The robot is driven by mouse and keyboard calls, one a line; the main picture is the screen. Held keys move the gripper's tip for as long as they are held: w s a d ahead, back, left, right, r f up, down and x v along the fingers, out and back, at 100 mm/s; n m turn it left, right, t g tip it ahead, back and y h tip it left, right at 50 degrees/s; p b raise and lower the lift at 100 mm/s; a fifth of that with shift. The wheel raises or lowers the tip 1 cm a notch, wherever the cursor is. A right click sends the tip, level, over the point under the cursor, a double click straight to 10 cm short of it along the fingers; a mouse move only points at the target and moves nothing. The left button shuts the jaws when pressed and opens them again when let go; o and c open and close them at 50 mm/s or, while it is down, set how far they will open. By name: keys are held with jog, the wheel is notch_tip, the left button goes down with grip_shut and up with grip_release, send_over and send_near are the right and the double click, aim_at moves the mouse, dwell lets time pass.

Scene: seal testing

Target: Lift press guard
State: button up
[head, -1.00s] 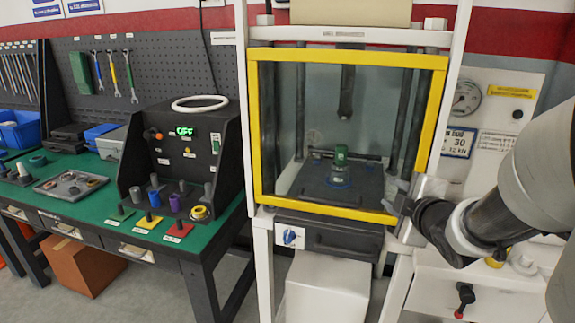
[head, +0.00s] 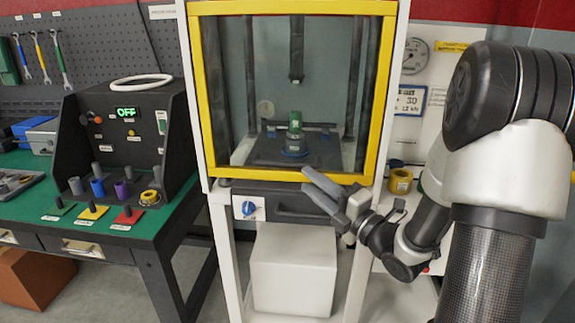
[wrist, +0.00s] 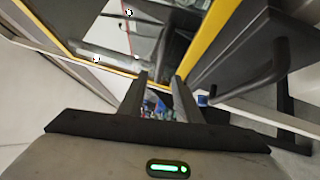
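The press guard is a clear panel in a yellow frame (head: 290,8), down across the front of the press. Its lower yellow bar runs just above a dark drawer front. My gripper (head: 304,179) is at the right part of that lower bar, its fingers pointing left, in front of the drawer. The fingers stand apart with a gap, which also shows in the wrist view (wrist: 164,80). Yellow frame edges (wrist: 205,35) pass beyond the fingertips there. I cannot tell whether a finger touches the bar. Nothing is seen held.
Behind the panel a green part (head: 295,122) stands on the press bed below the ram. A blue knob (head: 249,209) is left of the drawer. A white box (head: 292,270) sits below. The green bench (head: 130,228) with an OFF control box is at left.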

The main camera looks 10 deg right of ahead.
aim_at(291, 167)
jog(key=x, duration=0.9)
jog(key=shift+w+a, duration=0.1)
jog(key=shift+w, duration=0.1)
grip_shut()
